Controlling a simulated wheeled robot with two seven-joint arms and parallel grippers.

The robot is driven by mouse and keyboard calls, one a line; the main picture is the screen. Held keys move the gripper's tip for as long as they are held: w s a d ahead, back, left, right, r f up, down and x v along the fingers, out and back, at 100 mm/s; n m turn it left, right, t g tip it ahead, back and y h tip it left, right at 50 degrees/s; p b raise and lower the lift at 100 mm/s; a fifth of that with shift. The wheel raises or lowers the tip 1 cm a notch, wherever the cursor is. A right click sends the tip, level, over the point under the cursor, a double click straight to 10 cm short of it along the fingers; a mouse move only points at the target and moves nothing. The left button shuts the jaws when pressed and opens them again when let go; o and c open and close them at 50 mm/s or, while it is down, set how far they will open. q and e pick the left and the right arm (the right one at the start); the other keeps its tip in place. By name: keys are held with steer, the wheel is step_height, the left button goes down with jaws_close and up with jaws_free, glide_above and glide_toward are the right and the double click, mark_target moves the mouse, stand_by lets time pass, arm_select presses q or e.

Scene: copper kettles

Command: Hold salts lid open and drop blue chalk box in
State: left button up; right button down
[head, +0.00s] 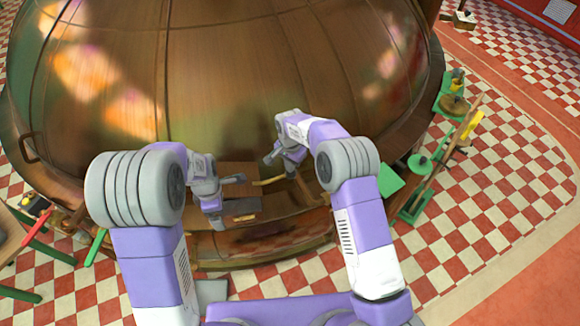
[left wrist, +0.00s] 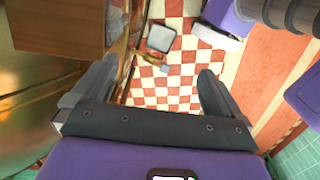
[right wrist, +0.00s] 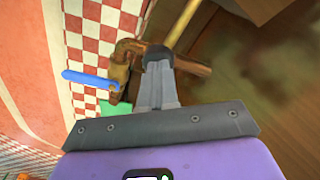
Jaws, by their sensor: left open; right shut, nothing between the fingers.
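A brown wooden box (head: 238,169) sits low on the front of the big copper kettle; I take it for the salts box but cannot make out its lid clearly. Its wooden side also shows at upper left in the left wrist view (left wrist: 60,25). My left gripper (head: 231,202) is open and empty in front of this box, its two fingers apart in the left wrist view (left wrist: 153,82). My right gripper (head: 268,159) is shut with nothing in it, close to the box's right side. In the right wrist view its fingers (right wrist: 157,65) are together beside a yellowish rod (right wrist: 184,22). I cannot identify the blue chalk box.
The copper kettle (head: 230,70) fills the space ahead. A brown pipe (right wrist: 122,62) with a blue handle (right wrist: 86,79) is near my right fingers. Green stands with tools (head: 418,165) are at the right. The red and white tiled floor (head: 490,210) is open further right.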

steer(key=shift+r+p, duration=1.65)
steer(key=shift+r, duration=1.45)
